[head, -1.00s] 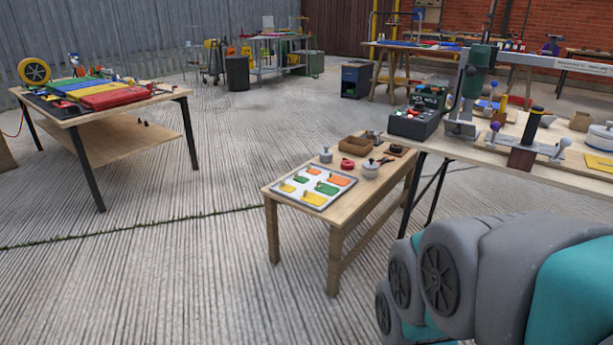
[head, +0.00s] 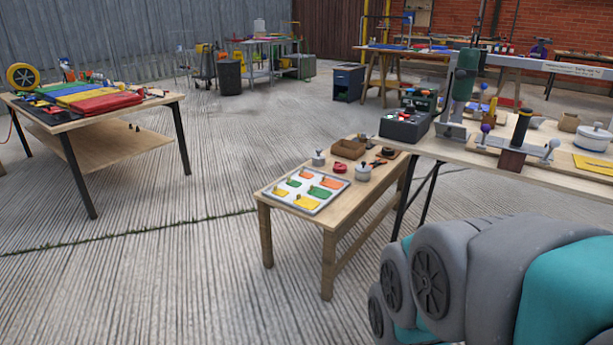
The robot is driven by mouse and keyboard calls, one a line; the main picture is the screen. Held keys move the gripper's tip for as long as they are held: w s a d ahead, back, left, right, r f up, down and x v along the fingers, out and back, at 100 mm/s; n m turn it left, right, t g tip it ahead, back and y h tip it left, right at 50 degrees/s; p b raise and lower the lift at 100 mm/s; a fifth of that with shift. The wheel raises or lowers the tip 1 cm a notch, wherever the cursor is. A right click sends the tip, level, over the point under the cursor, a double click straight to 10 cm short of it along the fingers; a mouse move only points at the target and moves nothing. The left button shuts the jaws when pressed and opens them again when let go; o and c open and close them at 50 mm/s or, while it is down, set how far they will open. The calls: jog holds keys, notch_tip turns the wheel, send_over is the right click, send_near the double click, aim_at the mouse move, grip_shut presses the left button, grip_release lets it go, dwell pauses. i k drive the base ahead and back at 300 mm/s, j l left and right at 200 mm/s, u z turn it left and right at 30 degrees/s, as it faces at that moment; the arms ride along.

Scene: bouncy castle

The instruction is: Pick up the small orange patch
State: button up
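A pale tray (head: 268,194) lies on the low wooden table in the middle of the head view. It holds two rows of yellow, green and orange patches, each with a small upright tab. The small orange patch (head: 307,174) is at the far end of the back-left row. A larger orange patch (head: 333,183) is at the far end of the front-right row. My gripper is not in view; only my grey and teal arm links show at the lower right, apart from the low table.
The low table (head: 338,216) also bears a brown box (head: 349,149), a red item (head: 340,167) and a lidded pot (head: 363,173). A taller workbench (head: 450,150) with tools stands at right. Another table (head: 75,122) stands at left. Open concrete floor lies between.

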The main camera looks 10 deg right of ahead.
aim_at(308, 175)
jog(key=i+j+z, duration=0.1)
jog(key=i+j, duration=0.4)
jog(key=i, duration=0.3)
jog(key=i+j+z, duration=0.1)
jog(key=i+j, duration=0.45)
jog(key=i, duration=0.2)
jog(key=i+j+z, duration=0.1)
jog(key=i+j, duration=0.55)
jog(key=i, duration=0.1)
